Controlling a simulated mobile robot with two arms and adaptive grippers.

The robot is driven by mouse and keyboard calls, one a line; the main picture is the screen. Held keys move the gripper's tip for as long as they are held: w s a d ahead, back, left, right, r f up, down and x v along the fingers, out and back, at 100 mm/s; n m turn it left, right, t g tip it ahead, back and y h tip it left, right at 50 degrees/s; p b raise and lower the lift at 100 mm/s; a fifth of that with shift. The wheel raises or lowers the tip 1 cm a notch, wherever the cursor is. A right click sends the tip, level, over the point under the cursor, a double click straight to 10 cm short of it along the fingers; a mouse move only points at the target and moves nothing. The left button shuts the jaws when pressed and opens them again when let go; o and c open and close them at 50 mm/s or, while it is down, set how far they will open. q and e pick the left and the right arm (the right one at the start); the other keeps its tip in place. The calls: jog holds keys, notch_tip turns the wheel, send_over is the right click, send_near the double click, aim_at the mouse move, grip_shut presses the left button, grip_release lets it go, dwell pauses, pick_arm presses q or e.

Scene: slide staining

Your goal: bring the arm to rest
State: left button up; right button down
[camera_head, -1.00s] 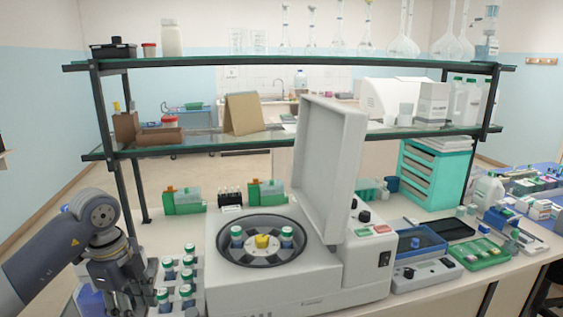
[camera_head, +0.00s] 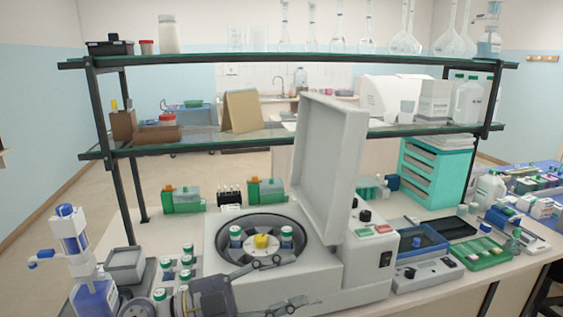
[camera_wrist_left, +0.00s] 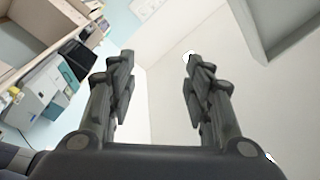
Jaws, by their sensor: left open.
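My left gripper (camera_head: 290,280) is at the bottom middle of the head view, in front of the white centrifuge (camera_head: 345,292). Its arm comes in low from the left edge and the fingers point right. The two fingers are spread apart with nothing between them. In the left wrist view the gripper (camera_wrist_left: 158,57) also shows open and empty, with pale surfaces behind it. I cannot tell whether the fingers touch the centrifuge's front. My right gripper is not in view.
The centrifuge lid (camera_head: 328,165) stands open; its rotor (camera_head: 262,225) holds green-capped tubes. Several capped tubes (camera_head: 187,262) stand left of it. A blue-pump bottle (camera_head: 70,235) and a grey box (camera_head: 125,262) are at the left. A shelf rack (camera_head: 290,60) spans the back.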

pick_arm(q)
jog(key=w+a+n+t+y, duration=0.5)
jog(key=a+n+t+y, duration=0.5)
jog(key=n+t, duration=0.5)
jog(key=s+a+f+n+g+y, duration=0.35)
jog(key=a+f+n+y, duration=0.5)
jog(key=a+f, duration=0.4)
jog(key=s+d+f+m+g, duration=0.1)
jog(key=s+d+f+g, duration=0.1)
jog(key=s+f+g, duration=1.55)
jog(key=s+f+t, duration=0.1)
jog(key=s+f, duration=0.2)
jog(key=f, duration=0.7)
jog(key=s+f+t, duration=0.1)
jog(key=s+f, duration=0.2)
jog(key=f, duration=0.7)
jog(key=s+f+t, duration=0.1)
jog(key=s+f, duration=0.2)
jog(key=f, duration=0.7)
jog(key=s+a+f+g, duration=0.1)
jog(key=s+a+f, duration=0.2)
jog(key=s+f, duration=1.2)
jog(key=shift+s+a+f+m, duration=0.25)
jog(key=shift+s+m, duration=0.1)
jog(key=shift+s, duration=0.3)
